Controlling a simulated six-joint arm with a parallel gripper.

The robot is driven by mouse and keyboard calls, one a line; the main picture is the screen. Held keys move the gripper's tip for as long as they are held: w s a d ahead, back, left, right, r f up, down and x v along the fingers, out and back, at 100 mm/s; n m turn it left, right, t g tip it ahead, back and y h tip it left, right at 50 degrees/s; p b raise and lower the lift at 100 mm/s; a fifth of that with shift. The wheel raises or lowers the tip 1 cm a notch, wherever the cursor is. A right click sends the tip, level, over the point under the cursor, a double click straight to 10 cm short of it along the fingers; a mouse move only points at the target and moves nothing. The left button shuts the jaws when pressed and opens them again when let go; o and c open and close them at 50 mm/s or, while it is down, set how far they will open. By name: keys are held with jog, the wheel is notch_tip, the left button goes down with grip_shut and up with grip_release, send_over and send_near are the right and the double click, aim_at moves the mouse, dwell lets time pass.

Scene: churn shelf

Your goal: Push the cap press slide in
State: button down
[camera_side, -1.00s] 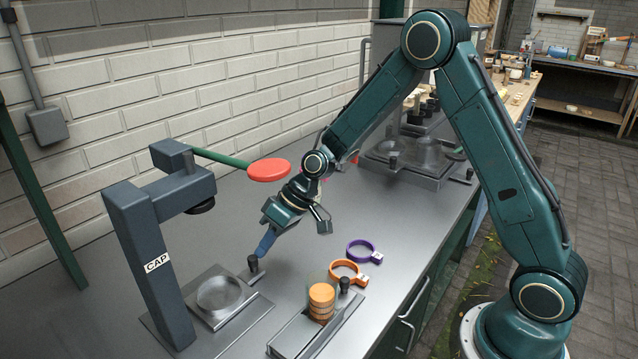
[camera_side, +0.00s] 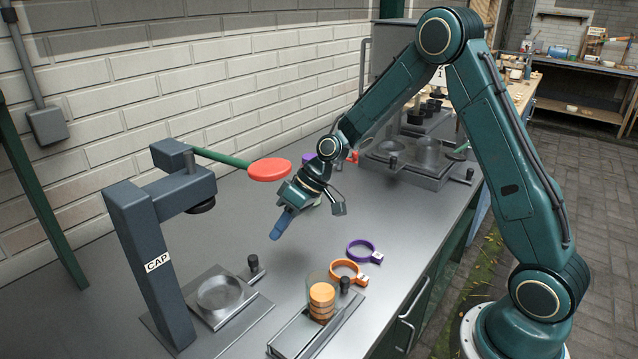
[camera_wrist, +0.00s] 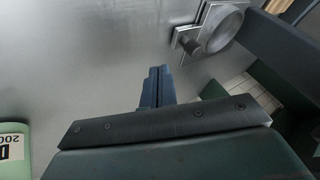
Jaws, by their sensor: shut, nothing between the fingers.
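The cap press (camera_side: 150,260) is a dark grey post marked CAP with an overhanging head and a green lever ending in a red pad. Its slide (camera_side: 243,307) is a metal plate with a round cup and a black upright knob (camera_side: 253,262), low at the post's foot. In the wrist view the slide's cup (camera_wrist: 223,30) and knob (camera_wrist: 190,46) are at upper right. My gripper (camera_side: 278,234) is shut and empty, its blue fingers above the bench, beyond the knob and apart from it. The fingers show in the wrist view (camera_wrist: 158,88).
A clear jar with orange discs (camera_side: 321,299) stands on a tray in front. Orange (camera_side: 347,268) and purple (camera_side: 362,248) rings lie beside it. The red lever pad (camera_side: 269,169) hangs close to my wrist. Another metal station (camera_side: 410,165) is behind. A labelled green object (camera_wrist: 14,150) edges the wrist view.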

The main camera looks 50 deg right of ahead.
jog(key=v, duration=0.8)
jog(key=shift+d, duration=0.15)
jog(key=shift+s+r, duration=0.1)
jog(key=shift+r, duration=0.1)
jog(key=s+a+r+h, duration=0.2)
jog(key=s+r+h, duration=0.2)
jog(key=s+r, duration=0.8)
jog(key=s+d+m+t+h, duration=0.1)
jog(key=s+m+t+h, duration=0.1)
jog(key=s, duration=1.3)
jog(key=shift+d+f+m, duration=0.2)
jog(key=shift+d+m, duration=0.05)
jog(key=shift+m, duration=0.25)
jog(key=shift+s, duration=0.1)
